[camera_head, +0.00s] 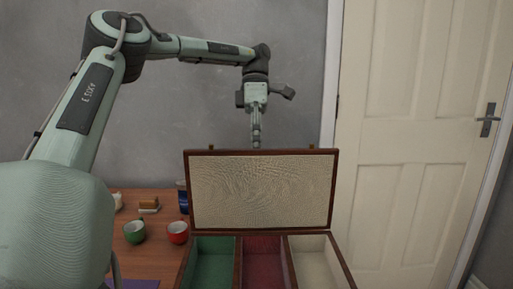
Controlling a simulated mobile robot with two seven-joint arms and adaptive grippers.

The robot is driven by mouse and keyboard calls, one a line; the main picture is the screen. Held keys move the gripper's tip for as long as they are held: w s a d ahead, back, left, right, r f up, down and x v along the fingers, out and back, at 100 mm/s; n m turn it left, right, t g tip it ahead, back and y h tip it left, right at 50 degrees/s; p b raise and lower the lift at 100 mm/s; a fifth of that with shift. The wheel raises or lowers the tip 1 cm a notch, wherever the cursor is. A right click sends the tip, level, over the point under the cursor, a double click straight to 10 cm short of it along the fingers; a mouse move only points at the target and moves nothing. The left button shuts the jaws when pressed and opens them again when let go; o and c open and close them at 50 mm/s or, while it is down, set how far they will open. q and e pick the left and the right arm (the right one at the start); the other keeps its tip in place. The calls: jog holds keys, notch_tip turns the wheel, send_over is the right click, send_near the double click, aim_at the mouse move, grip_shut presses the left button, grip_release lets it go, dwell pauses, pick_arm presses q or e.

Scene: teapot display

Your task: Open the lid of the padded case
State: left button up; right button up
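The padded case (183,262) stands on the wooden table with its lid (262,190) raised about upright. The lid has a brown wooden frame and a cream textured lining facing me. The case below shows a green compartment (213,262), a dark red compartment (263,262) and a cream compartment (315,262), all looking empty. My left gripper (256,140) points down at the middle of the lid's top edge. Its fingers look narrow and close together, their tips meeting or passing behind the edge; I cannot tell whether they touch it. My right gripper is not in view.
On the wooden table (150,258), left of the case, are a green cup (134,232), a red cup (177,232), small brown and white items (149,206) and a dark blue object (183,198) partly behind the lid. A white door (415,150) stands at the right.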

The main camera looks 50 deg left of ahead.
pick_arm(q)
jog(key=shift+r, duration=0.1)
notch_tip(320, 180, up, 10)
dwell(0.8)
